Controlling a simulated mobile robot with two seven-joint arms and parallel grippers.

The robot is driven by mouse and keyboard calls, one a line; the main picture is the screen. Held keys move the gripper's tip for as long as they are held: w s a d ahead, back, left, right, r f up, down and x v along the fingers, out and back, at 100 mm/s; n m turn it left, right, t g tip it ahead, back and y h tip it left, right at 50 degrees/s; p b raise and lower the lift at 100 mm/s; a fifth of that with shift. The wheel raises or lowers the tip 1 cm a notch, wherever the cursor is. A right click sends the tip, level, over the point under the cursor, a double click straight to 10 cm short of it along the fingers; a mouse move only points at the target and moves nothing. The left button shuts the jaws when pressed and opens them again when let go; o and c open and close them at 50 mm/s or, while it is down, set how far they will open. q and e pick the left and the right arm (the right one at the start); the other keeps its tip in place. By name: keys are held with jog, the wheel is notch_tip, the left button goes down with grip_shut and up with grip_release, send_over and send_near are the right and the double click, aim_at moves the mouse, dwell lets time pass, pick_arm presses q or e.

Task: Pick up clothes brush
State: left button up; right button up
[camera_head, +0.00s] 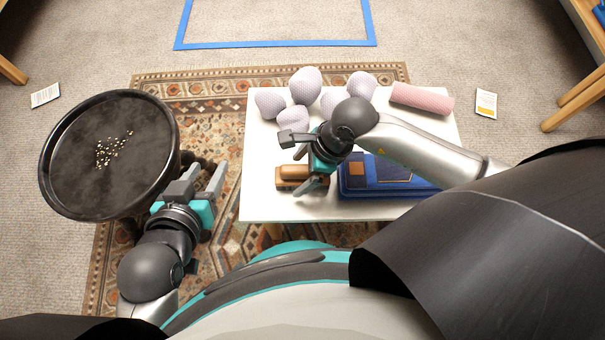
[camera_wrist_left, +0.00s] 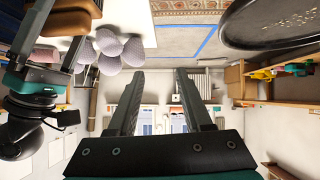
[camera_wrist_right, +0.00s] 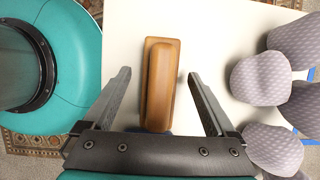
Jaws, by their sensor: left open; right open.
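The clothes brush (camera_head: 290,172), a brown wooden block with a rounded handle, lies on the white table (camera_head: 258,205) near its left edge. The right wrist view shows it in full length (camera_wrist_right: 160,85). My right gripper (camera_head: 297,163) is open above the brush. In the right wrist view the brush appears between its two fingers (camera_wrist_right: 158,74), and no grip shows. The height gap to the brush is hard to tell. My left gripper (camera_head: 207,172) is open and empty, left of the table and beside the round black tray.
Several pale patterned lumps (camera_head: 305,82) and a pink roll (camera_head: 421,98) lie along the table's far side. A blue case (camera_head: 358,188) lies right of the brush, partly under my right arm. The round black tray (camera_head: 75,170) with small grains is at the left.

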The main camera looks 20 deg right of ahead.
jog(key=shift+b+x, duration=0.4)
jog(key=shift+x, duration=0.4)
pick_arm(q)
jog(key=shift+w+d+r+t+h, duration=0.15)
jog(key=shift+d+r+t+h, duration=0.15)
jog(key=shift+d+t, duration=0.25)
jog(key=shift+w+d+r+t+h, duration=0.15)
jog(key=shift+d+t+h, duration=0.15)
jog(key=shift+d+t, duration=0.25)
pick_arm(e)
jog(key=shift+f, duration=0.2)
grip_shut()
